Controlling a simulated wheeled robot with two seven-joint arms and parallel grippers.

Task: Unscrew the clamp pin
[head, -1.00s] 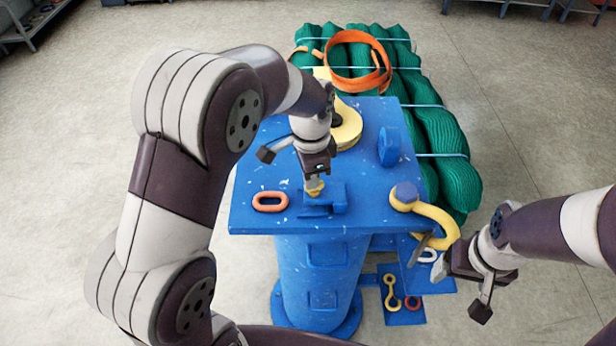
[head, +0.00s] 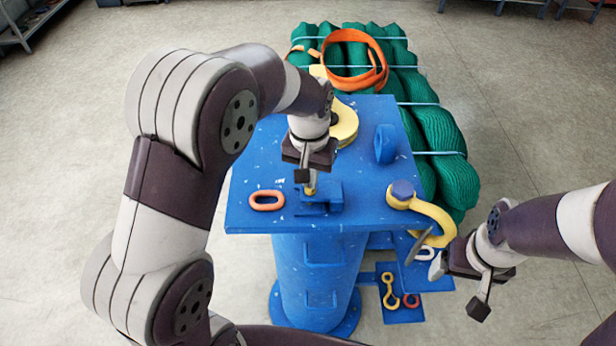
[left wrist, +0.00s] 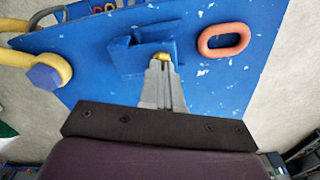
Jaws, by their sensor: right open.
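A blue clamp (head: 330,196) sits near the front edge of the blue table (head: 370,205). A small yellow clamp pin (left wrist: 162,57) shows at the clamp's edge in the left wrist view. My left gripper (head: 310,188) points straight down over the clamp. Its two grey fingers are close together with their tips on the yellow pin head, and they look shut on it. The fingers hide most of the pin. My right gripper (head: 437,262) is open, off the table's right side, near a yellow hook (head: 432,214).
An orange link (head: 266,200) lies left of the clamp. A blue upright lug (head: 385,144) and a yellow ring piece (head: 345,122) stand behind. Green nets (head: 446,150) with an orange strap (head: 378,76) lie beyond. Lower blue plates (head: 402,312) hold small links.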

